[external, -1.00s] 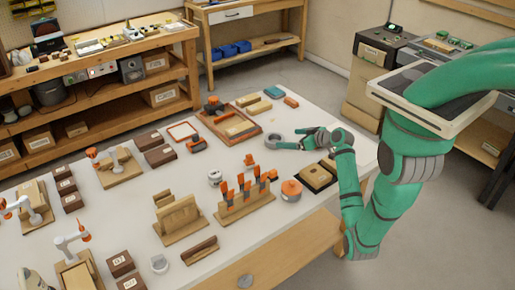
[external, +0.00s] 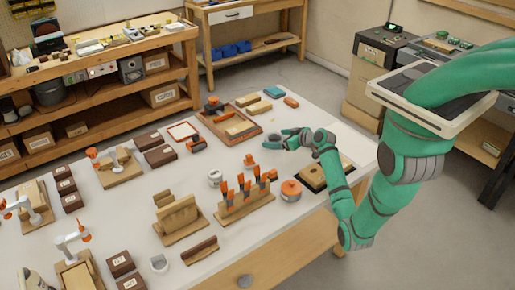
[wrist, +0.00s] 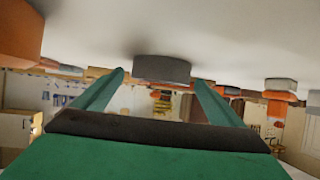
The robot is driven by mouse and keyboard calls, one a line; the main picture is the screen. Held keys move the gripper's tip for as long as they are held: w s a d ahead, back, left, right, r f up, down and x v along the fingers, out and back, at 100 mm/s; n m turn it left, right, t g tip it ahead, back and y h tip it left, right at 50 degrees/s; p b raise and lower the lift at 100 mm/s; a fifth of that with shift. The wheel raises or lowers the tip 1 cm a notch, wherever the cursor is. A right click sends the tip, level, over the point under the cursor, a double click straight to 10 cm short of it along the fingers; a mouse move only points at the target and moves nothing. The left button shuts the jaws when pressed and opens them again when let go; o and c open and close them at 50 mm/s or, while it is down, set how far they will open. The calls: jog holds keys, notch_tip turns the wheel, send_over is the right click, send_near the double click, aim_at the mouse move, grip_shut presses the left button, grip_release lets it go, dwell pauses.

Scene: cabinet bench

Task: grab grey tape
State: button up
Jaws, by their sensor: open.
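The grey tape (external: 271,142) is a short round roll lying flat on the white bench top. In the wrist view, which looks upside down, the grey tape (wrist: 162,69) shows between the two green finger tips, just ahead of them. My gripper (external: 281,138) is low over the bench, coming from the right, with its fingers spread at the roll in the external view. The gripper (wrist: 159,78) is open and holds nothing. I cannot tell whether a finger touches the roll. Part of the roll is hidden behind the fingers in the external view.
An orange object (external: 249,160) sits close to the roll. A wooden tray (external: 228,128) with blocks lies behind. The bench right of the arm is mostly clear.

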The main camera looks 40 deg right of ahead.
jog(key=c, duration=1.2)
jog(key=shift+o, duration=0.2)
jog(key=shift+r, duration=0.1)
